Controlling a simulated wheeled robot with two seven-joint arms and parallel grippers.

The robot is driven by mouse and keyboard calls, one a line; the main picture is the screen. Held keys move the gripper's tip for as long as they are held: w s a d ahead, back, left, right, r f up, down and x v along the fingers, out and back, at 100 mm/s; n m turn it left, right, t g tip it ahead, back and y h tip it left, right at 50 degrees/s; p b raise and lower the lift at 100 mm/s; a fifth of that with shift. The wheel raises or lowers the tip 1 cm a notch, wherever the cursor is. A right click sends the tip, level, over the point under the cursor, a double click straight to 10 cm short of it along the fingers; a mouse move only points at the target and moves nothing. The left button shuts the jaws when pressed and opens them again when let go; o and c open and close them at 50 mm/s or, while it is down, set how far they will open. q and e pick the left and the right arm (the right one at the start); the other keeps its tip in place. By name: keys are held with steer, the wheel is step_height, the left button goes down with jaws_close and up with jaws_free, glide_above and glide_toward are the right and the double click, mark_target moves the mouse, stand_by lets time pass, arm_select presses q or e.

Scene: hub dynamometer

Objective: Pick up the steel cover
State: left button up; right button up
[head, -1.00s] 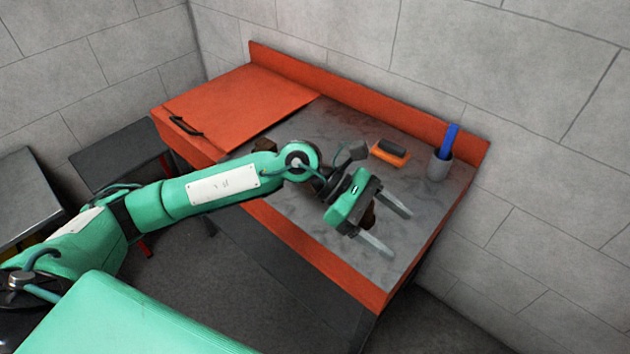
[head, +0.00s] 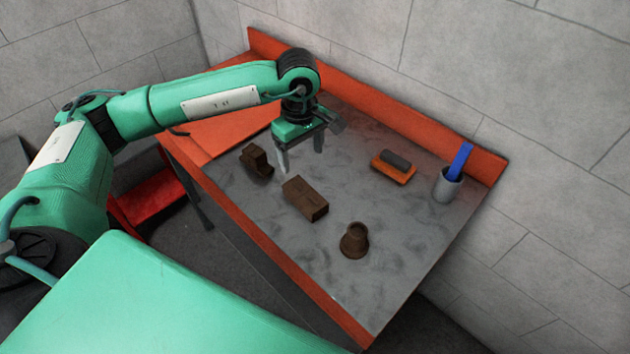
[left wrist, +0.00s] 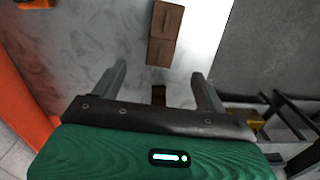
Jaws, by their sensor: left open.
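No piece is plainly a steel cover; I cannot tell which one it is. Three brown pieces lie on the grey bench top: a stepped piece (head: 256,160), a rectangular block (head: 306,198) and a flared round piece (head: 354,240). My left gripper (head: 300,160) is open and empty, pointing down above the bench, just right of the stepped piece and behind the block. In the left wrist view the block (left wrist: 165,35) lies beyond the fingertips, and a dark brown piece (left wrist: 158,96) shows between the fingers. My right gripper is out of view.
An orange panel (head: 215,135) covers the bench's left end, partly behind my arm. An orange-based block with a dark top (head: 393,166) and a grey cup (head: 447,186) holding a blue item (head: 460,160) stand at the right. An orange rail (head: 400,105) runs along the back.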

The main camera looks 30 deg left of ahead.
arm_select(q)
steer(key=f, duration=0.2)
steer(key=p, duration=0.2)
glide_above(305, 192)
steer(key=f, duration=0.3)
steer(key=a+f, duration=0.1)
steer(key=f, duration=0.1)
steer(key=shift+w+f, duration=0.15)
steer(key=shift+w, duration=0.15)
steer(key=shift+w+f, duration=0.1)
steer(key=shift+f, duration=0.3)
steer(key=shift+s+d+f+p, duration=0.2)
steer(key=shift+f+p, duration=0.25)
steer(key=shift+p, duration=0.1)
steer(key=shift+s+d+f+p, duration=0.15)
steer(key=shift+f+p, duration=0.25)
steer(key=shift+p, duration=0.1)
step_height(305, 192, down, 2)
steer(key=shift+s+d+f+p, duration=0.15)
steer(key=shift+f+p, duration=0.1)
steer(key=shift+p, duration=0.25)
steer(key=shift+f, duration=0.55)
steer(key=c, duration=1.3)
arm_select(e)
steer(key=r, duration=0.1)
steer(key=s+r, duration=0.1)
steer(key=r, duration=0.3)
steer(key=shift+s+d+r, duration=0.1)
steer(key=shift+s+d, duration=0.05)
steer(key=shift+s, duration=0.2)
